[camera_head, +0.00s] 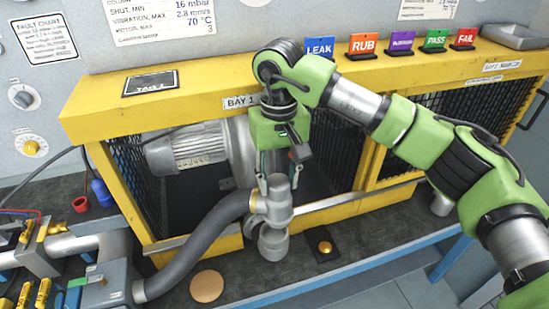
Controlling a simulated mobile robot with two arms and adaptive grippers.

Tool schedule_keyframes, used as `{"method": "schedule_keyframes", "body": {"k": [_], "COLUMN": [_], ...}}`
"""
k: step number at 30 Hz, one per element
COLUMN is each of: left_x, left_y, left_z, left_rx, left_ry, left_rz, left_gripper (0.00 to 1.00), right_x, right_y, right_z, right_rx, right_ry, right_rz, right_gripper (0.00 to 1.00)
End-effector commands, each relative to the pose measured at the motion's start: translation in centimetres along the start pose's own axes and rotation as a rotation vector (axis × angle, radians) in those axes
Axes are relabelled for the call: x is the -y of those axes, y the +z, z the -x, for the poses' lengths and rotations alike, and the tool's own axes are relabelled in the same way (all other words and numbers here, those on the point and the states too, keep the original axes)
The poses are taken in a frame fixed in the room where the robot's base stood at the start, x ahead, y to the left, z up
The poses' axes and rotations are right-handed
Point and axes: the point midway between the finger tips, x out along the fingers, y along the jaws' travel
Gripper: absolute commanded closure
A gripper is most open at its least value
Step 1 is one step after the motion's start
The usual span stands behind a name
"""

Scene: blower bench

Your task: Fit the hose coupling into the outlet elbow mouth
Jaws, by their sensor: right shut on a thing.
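My right gripper (277,183) points down in front of the yellow cage. It is shut on the grey hose coupling (274,205), a metal fitting with a brass-coloured ring on its left side. The ribbed grey hose (194,245) curves up from the lower left to this ring. Directly below the coupling is a short, wide grey cylinder (273,244), which looks like the outlet elbow. The two overlap in this view, so the mouth is hidden and I cannot tell whether the coupling is seated. My left gripper is not in view.
The yellow cage (165,97) with black mesh stands behind, with the grey blower motor (192,147) inside. A brass button (325,247) on a dark plate and a tan disc (207,286) lie on the bench. Red and blue cups (101,192) stand left. Several coloured signs line the cage top.

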Motion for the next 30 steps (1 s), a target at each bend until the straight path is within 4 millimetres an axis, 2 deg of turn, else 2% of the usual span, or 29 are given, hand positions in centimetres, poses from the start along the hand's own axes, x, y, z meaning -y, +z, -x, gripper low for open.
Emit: {"method": "schedule_keyframes", "body": {"k": [1,3,7,11,20,30], "left_x": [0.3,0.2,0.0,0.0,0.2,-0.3], "left_y": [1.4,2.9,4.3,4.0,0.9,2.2], "left_z": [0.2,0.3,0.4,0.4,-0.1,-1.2], "left_rx": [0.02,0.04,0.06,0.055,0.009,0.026], "left_ry": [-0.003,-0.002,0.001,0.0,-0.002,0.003], "left_rz": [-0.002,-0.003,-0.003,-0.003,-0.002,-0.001], "left_gripper": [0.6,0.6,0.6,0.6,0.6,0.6], "right_x": [0.5,0.7,0.8,0.8,0.7,0.7], "right_y": [-0.4,-0.5,-0.5,-0.5,-0.5,-0.5], "right_z": [0.6,0.7,0.7,0.6,-0.1,-2.8], "right_rx": [-0.01,-0.008,-0.006,-0.007,-0.005,-0.004], "right_ry": [-0.007,-0.007,-0.007,-0.007,-0.007,-0.006], "right_rz": [0.006,0.009,0.01,0.01,0.008,0.007], "right_gripper": [0.86,0.86,0.86,0.86,0.86,0.86]}}
